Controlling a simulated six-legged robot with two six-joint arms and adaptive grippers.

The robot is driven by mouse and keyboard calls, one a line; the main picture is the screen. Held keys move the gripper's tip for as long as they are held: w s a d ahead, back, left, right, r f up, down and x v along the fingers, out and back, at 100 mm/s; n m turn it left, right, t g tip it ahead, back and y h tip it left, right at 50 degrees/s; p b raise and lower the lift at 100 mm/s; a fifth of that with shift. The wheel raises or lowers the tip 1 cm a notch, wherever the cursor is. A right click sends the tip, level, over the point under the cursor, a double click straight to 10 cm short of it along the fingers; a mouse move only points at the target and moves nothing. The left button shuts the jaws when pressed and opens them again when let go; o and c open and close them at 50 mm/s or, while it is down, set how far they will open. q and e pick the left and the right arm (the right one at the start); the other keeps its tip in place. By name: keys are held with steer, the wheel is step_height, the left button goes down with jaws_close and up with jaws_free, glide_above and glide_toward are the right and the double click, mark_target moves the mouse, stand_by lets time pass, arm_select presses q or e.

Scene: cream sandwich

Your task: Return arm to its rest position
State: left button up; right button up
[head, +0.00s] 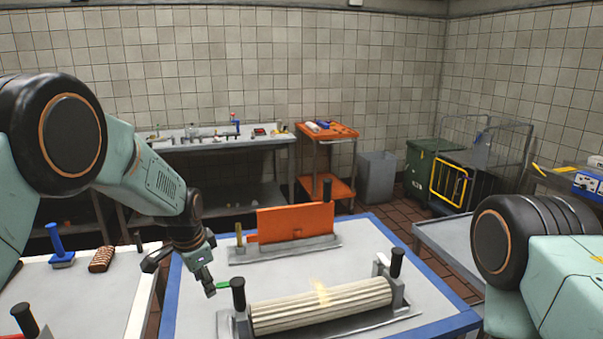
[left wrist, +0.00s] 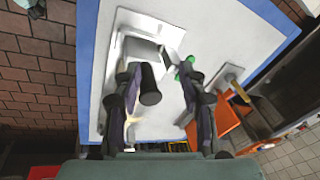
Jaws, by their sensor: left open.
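My left gripper (head: 182,275) is open above the left edge of the blue-edged table (head: 192,318), beside the cream roller's left black-knobbed handle (head: 238,292). In the left wrist view the gripper (left wrist: 160,95) has its two fingers spread. A black knob (left wrist: 149,88) shows between them, and I see nothing clamped. A small green piece (head: 223,285) sits by the right fingertip; whether they touch is unclear. My left arm reaches in from the left. Of my right arm only a joint and link show at the right edge; its gripper is out of view.
The ribbed cream roller (head: 320,306) lies across the front of the table. An orange upright plate (head: 295,223) on a metal base stands behind it. A white side table (head: 85,300) at left holds a blue-handled tool (head: 60,252) and a brown brush (head: 102,258).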

arm_select(q)
steer(key=s+f+n+t+b, duration=0.1)
steer(key=s+f+n+b, duration=0.6)
steer(key=s+f, duration=1.25)
steer(key=s+f+n+g+b, duration=0.1)
steer(key=s+f, duration=0.3)
steer(key=s, duration=0.4)
steer(key=s+f+n+g+b, duration=0.1)
steer(key=s+f+b, duration=0.2)
steer(key=s, duration=0.6)
steer(key=s+a+f+n+g+b, duration=0.1)
steer(key=s+f+g+b, duration=0.1)
steer(key=s+f, duration=0.4)
steer(key=s, duration=0.3)
steer(key=shift+f+n, duration=0.15)
steer(key=shift+n, duration=0.15)
